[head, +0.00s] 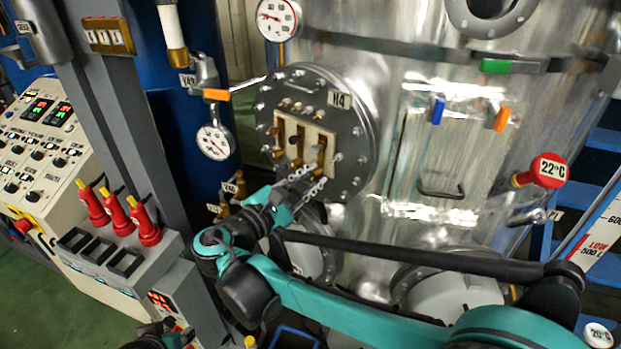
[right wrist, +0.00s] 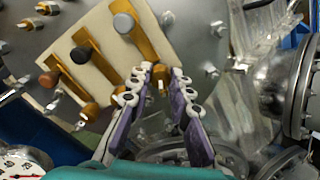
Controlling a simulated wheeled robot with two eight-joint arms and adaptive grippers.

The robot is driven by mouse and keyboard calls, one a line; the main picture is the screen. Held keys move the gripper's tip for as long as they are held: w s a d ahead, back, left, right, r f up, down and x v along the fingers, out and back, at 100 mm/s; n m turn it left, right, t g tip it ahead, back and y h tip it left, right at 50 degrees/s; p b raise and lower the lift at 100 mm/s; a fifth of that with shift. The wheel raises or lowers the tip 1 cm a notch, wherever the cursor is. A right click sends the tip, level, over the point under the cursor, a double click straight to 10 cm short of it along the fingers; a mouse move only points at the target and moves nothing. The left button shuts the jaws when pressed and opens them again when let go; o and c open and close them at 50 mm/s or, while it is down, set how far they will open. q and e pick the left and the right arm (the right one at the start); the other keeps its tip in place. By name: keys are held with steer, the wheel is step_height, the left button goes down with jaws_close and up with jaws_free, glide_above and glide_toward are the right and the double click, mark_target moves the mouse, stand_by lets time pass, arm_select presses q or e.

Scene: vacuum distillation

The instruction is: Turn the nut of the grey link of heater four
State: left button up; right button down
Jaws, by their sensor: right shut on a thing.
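Heater four is a round steel flange (head: 362,140) with an H4 plate, on the tank's front in the head view. A cream panel (right wrist: 110,68) on it carries three brass links. The grey link (right wrist: 140,40) has a grey knob at its upper end and slants down toward my right gripper. My right gripper (right wrist: 158,82) has its fingers on both sides of the brass nut (right wrist: 160,74) at that link's lower end and is shut on it. In the head view my right gripper (head: 306,182) reaches the panel's lower right. The fingers partly hide the nut.
The other links, with a dark knob (right wrist: 80,54) and a brown knob (right wrist: 48,79), lie left of the grey one. A gauge (head: 214,142) hangs left of the flange. Red-handled plugs (head: 120,219) and a control panel (head: 38,150) stand at the left.

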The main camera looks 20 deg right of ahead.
steer(key=c, duration=1.4)
jaws_free()
steer(key=shift+a, duration=0.1)
steer(key=v, duration=1.2)
steer(key=shift+f, duration=0.15)
